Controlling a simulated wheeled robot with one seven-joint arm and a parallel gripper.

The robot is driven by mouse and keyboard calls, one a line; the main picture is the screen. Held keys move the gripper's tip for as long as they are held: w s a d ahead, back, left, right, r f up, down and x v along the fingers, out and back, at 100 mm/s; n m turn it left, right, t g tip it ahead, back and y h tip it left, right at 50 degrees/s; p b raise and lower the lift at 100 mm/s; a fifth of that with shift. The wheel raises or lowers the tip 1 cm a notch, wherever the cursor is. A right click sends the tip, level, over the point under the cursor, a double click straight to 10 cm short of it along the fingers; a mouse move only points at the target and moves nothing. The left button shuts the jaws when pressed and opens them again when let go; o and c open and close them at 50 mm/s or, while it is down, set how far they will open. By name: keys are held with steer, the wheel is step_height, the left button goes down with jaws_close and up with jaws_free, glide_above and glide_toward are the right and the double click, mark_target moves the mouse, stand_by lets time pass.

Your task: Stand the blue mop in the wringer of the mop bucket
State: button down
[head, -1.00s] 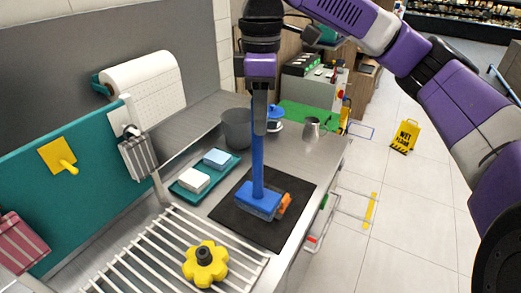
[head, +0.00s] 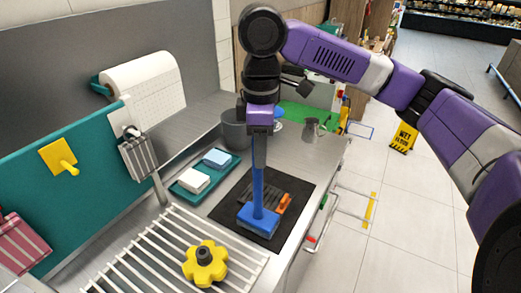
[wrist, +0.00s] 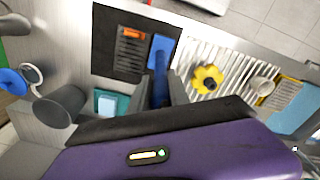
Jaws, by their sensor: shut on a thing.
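My gripper (head: 259,150) points down and is shut on the handle of the blue mop (head: 258,221). The mop hangs about upright, with its block-like blue head low over the near part of a black mat (head: 228,206). In the wrist view the mop head (wrist: 162,51) shows beyond my fingers (wrist: 160,96). A dark slatted piece (head: 268,187) with an orange part (head: 285,203) lies on the mat just behind the head; it also shows in the wrist view (wrist: 128,55). It may be the wringer, but I cannot tell for sure. Whether the head touches anything is unclear.
A teal tray (head: 187,193) with a white and a light blue block is left of the mat. A grey round container (head: 235,135) stands behind. A metal jug (head: 311,128) stands behind right.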

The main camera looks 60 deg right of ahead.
steer(key=shift+f, duration=0.15)
steer(key=c, duration=1.2)
jaws_free()
steer(key=shift+c, duration=0.2)
